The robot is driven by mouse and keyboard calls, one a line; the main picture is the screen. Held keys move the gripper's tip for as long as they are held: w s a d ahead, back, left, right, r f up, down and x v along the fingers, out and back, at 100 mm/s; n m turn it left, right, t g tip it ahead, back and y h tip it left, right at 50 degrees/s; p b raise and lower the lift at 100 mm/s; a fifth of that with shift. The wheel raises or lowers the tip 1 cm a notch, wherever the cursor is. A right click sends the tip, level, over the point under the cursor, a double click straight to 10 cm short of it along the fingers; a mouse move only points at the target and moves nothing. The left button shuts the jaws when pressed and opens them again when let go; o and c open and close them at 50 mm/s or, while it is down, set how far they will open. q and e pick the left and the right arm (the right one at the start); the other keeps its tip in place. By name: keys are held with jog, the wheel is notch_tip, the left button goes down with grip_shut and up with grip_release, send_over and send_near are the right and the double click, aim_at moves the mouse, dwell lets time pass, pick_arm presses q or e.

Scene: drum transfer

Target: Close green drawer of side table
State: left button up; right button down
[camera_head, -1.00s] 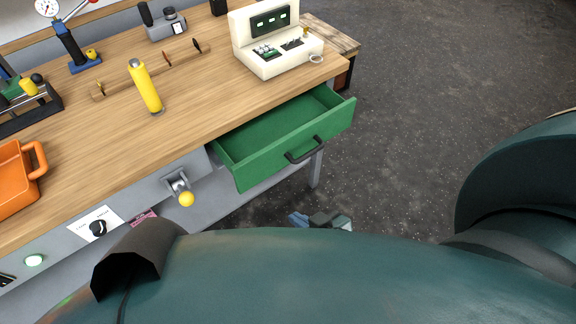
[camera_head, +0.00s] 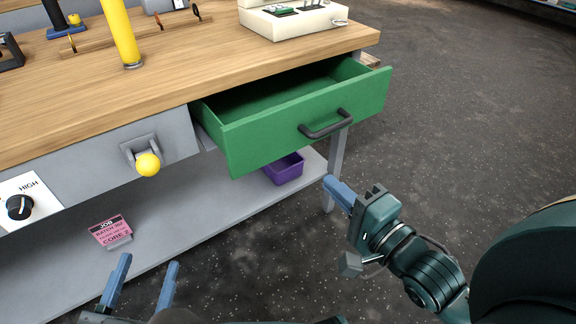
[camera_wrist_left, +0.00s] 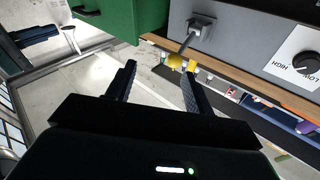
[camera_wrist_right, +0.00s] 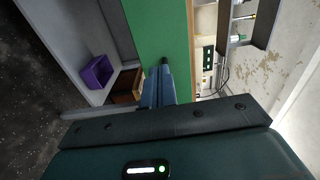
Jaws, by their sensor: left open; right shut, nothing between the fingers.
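The green drawer (camera_head: 306,119) of the side table is pulled well out and looks empty in the head view. Its dark handle (camera_head: 326,124) is on the front panel. My right gripper (camera_head: 331,183) is shut and empty, below and in front of the handle, apart from it. In the right wrist view the green drawer front (camera_wrist_right: 163,38) stands close ahead of my shut right fingers (camera_wrist_right: 160,75). My left gripper (camera_head: 143,266) is open and empty, low at the left in front of the table. In the left wrist view the green drawer (camera_wrist_left: 110,15) shows at the top.
A lever with a yellow knob (camera_head: 148,165) sticks out left of the drawer. A dial (camera_head: 20,207) is further left. A purple bin (camera_head: 284,168) and a pink card (camera_head: 111,230) are on the lower shelf (camera_head: 200,214). The floor at right is clear.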

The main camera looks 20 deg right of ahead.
jog(key=b, duration=0.3)
send_near(279, 136)
jog(key=x, duration=0.5)
jog(key=shift+w+f, duration=0.1)
jog(key=shift+w, duration=0.1)
pick_arm(q)
jog(key=shift+w+d+r+n+h, duration=0.1)
jog(key=shift+d+n+h, duration=0.2)
jog(key=shift+d, duration=0.05)
pick_arm(e)
jog(key=shift+x, duration=0.75)
pick_arm(q)
jog(key=shift+r, duration=0.1)
